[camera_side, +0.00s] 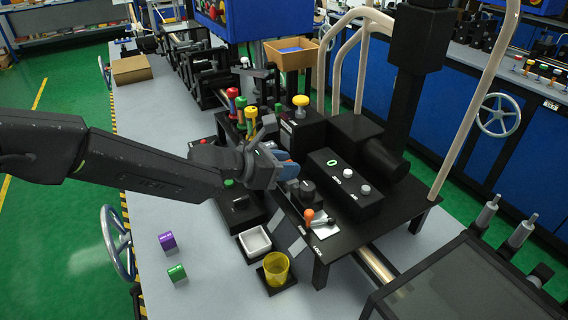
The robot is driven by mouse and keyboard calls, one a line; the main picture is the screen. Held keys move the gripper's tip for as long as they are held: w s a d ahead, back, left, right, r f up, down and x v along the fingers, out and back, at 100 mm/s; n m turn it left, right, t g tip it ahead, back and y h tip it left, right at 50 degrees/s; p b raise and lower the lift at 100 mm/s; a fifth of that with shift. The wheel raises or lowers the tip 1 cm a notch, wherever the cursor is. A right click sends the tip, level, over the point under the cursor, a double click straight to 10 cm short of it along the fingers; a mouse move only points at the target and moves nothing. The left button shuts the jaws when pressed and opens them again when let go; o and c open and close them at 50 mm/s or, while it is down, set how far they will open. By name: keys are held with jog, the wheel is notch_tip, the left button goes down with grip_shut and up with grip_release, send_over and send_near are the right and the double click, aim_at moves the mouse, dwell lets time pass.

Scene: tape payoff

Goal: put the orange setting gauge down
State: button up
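My gripper (286,168) is over the black fixture table, to the left of the display box. Its blue finger parts show, but the gap between them is hidden, so I cannot tell whether it is open or shut. I cannot clearly make out an orange setting gauge; a small orange-brown patch shows at the gripper's tip.
A white tray (255,241) and a yellow cup (276,268) stand in front of the fixture. An orange-knobbed lever (309,215) and a black display box (344,184) are on the fixture table (376,228). Bare grey bench (205,240) lies left of the tray.

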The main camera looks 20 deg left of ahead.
jog(key=shift+w+a+r, duration=0.1)
jog(key=shift+w+a, duration=0.2)
jog(key=shift+a, duration=0.05)
jog(key=shift+r, duration=0.15)
jog(key=shift+s+a+r, duration=0.1)
jog(key=shift+s+a, duration=0.05)
jog(key=v, duration=1.1)
jog(key=shift+s, duration=0.35)
jog(key=shift+a, duration=0.1)
jog(key=s+a+r+m+g+h, duration=0.1)
jog(key=s+a+r+m+g, duration=0.25)
jog(key=s+r+m, duration=1)
jog(key=s+a+f+m+y, duration=0.4)
jog(key=s+a+m+y, duration=0.1)
jog(key=a, duration=0.4)
jog(key=s+a+f+m+y, duration=0.4)
jog(key=s+a+m+y, duration=0.1)
jog(key=s+a+m, duration=0.3)
jog(key=shift+s+a, duration=0.5)
jog(key=shift+s, duration=0.1)
